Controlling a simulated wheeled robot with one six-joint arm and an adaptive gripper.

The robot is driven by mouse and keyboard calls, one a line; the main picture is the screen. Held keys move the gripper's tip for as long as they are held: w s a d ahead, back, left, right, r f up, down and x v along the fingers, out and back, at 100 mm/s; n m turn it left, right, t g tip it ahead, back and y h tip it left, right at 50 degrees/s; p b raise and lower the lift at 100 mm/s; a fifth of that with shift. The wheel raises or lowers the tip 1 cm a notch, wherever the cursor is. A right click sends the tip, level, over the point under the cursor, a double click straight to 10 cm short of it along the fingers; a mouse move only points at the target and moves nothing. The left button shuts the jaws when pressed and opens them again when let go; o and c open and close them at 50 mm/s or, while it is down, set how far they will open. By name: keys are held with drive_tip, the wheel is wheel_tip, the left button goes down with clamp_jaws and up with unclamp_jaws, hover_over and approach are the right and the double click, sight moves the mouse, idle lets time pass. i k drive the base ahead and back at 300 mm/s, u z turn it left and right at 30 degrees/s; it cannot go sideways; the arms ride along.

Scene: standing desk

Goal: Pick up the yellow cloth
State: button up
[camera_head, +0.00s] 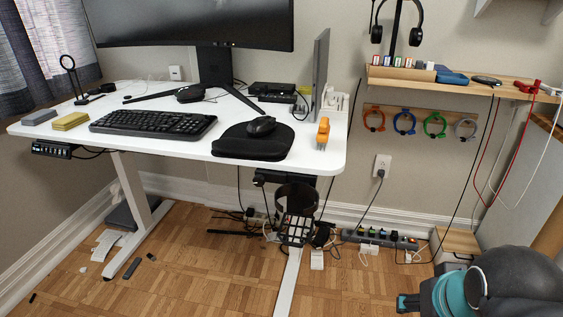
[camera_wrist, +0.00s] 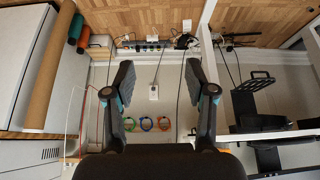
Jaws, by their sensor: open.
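The yellow cloth (camera_head: 71,121) is a small folded pad lying flat on the left part of the white desk (camera_head: 185,150), left of the black keyboard. It does not show in the wrist view. In the head view part of my arm shows at the lower right, far from the cloth and below the desk top.
A grey folded pad (camera_head: 40,117) lies left of the cloth, and the keyboard (camera_head: 153,124) to its right. A monitor (camera_head: 195,25) stands behind. A wooden shelf (camera_head: 450,84) hangs right of the desk.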

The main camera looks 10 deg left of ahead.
sight(65, 123)
drive_tip(key=u, duration=1.9)
